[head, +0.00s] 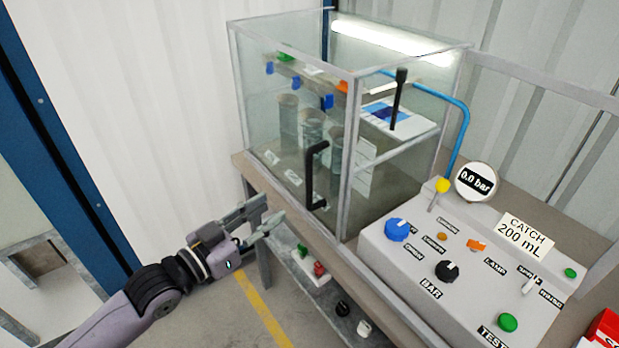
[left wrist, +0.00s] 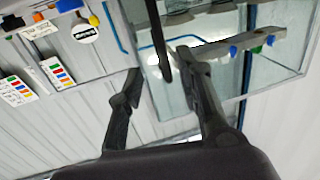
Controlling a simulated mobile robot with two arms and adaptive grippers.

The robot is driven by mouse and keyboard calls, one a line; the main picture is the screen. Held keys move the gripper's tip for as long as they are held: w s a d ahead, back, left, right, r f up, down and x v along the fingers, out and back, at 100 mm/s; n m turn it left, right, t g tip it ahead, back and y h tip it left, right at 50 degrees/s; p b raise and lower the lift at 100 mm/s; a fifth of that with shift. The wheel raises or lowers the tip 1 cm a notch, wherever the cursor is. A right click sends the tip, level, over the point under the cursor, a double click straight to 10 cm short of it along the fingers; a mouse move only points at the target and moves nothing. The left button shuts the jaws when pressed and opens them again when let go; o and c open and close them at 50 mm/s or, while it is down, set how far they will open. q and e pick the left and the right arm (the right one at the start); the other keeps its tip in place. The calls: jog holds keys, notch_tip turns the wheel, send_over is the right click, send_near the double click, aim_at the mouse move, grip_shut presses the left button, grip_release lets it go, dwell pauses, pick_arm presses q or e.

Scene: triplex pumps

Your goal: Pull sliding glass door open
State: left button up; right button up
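The glass cabinet (head: 350,130) stands on a bench, with a sliding glass door (head: 275,125) on its front left face. The door appears shut against the grey corner post. A black upright handle (head: 316,175) is near the door's right edge; it also shows in the left wrist view (left wrist: 157,40). My left gripper (head: 270,211) is open and empty, to the left of and lower than the handle, apart from it. In the left wrist view the handle lies between the two fingertips (left wrist: 158,62), beyond them. My right gripper is not in view.
Glass cylinders (head: 312,130) and blue valves (head: 327,101) are inside the cabinet. A grey control panel (head: 460,270) with knobs and a round gauge (head: 475,182) stands at right. A lower shelf (head: 325,290) holds small parts. The floor at left is clear.

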aim_at(307, 185)
pick_arm(q)
jog(key=p+x, duration=0.2)
jog(key=x, duration=0.9)
jog(key=shift+w+d+r, duration=0.1)
jog(key=shift+w+d, duration=0.1)
jog(key=shift+w, duration=0.05)
jog(key=shift+w+d, duration=0.35)
jog(key=shift+c, duration=0.5)
jog(key=c, duration=0.7)
